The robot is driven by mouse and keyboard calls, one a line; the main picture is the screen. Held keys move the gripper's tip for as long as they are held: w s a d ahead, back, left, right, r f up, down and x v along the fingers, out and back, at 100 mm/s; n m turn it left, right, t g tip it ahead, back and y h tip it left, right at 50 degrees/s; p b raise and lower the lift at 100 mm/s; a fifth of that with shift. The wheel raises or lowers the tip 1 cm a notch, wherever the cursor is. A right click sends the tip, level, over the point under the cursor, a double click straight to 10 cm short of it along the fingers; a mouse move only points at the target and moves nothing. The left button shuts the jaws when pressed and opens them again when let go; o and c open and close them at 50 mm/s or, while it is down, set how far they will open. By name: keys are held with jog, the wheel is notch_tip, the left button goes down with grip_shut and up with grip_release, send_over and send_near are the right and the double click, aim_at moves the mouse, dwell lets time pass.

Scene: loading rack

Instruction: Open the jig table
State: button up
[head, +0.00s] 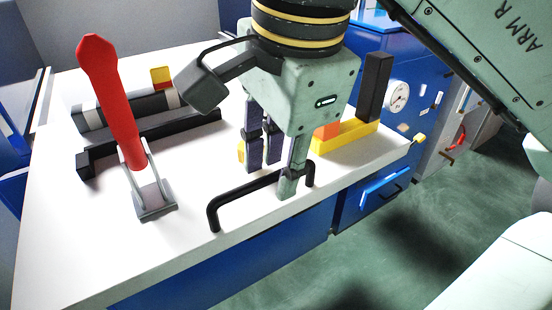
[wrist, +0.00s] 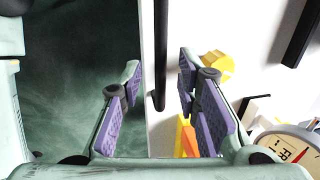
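The jig table has a white top (head: 100,235) and a blue front. A black bar handle (head: 245,195) stands along the front edge of the top; it also shows in the wrist view (wrist: 161,50). My gripper (head: 270,172) points down near the handle's right end, with its fingers spread. In the wrist view the handle runs between the open fingers (wrist: 160,95) without visible contact on either pad. One finger is on the table side and the other on the floor side. Part of the handle's right end is hidden behind a finger in the head view.
A red-levered clamp (head: 118,110) stands at the left of the top, beside a dark bar and a grey cylinder (head: 90,118). A yellow block (head: 345,137) with a black upright is at the right. A dial gauge (head: 398,94) and blue drawer handle (head: 385,187) are farther right. Green floor is clear in front.

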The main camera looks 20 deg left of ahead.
notch_tip(320, 180, up, 7)
jog(key=d, duration=0.1)
jog(key=shift+s+r, duration=0.2)
jog(key=shift+s, duration=0.25)
